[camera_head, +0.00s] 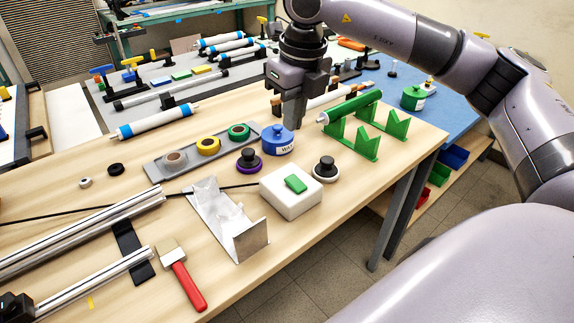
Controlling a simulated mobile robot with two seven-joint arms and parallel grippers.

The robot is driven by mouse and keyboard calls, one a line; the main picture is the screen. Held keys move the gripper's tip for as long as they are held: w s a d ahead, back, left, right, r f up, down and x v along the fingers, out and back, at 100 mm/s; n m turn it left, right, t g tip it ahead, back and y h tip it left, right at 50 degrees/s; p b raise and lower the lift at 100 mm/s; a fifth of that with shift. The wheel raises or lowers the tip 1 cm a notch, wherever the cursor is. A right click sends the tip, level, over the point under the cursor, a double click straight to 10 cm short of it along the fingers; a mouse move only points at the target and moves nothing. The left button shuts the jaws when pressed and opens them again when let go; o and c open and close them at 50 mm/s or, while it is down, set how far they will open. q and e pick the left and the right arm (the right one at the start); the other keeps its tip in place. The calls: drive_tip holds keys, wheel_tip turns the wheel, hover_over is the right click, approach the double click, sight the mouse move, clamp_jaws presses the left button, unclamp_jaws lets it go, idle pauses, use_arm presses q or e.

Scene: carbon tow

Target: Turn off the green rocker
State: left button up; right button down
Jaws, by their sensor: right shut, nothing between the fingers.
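The green rocker (296,184) sits on top of a white box (290,206) near the front edge of the wooden table. The tilt of the rocker is too small to tell. A dark cable runs from the left toward the box. My right gripper (291,128) is shut and empty, pointing down. In the picture it is above and behind the box, close to a blue wax container (277,140); I cannot tell whether they touch. My left gripper is not in view.
A black-knobbed white round piece (325,168) stands right behind the box, and a purple-based one (249,160) behind it to the left. A metal bracket (228,220) lies left of the box. Green stands (367,143) hold a green roller (350,106) at right.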

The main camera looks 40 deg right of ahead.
sight(285, 177)
drive_tip(key=shift+w+d, duration=0.15)
drive_tip(key=shift+d, duration=0.05)
drive_tip(key=shift+f, duration=0.1)
idle(0.4)
drive_tip(key=f, duration=0.4)
drive_tip(key=w+f+p, duration=0.1)
drive_tip(key=f, duration=0.4)
drive_tip(key=w+f, duration=0.1)
drive_tip(key=f, duration=0.3)
drive_tip(key=shift+w+f+p, duration=0.1)
drive_tip(key=shift+f+p, duration=0.25)
drive_tip(key=shift+f, duration=0.1)
drive_tip(key=shift+w+a+f+b, duration=0.15)
drive_tip(key=shift+f+b, duration=0.15)
drive_tip(key=shift+b, duration=0.25)
drive_tip(key=shift+r, duration=0.1)
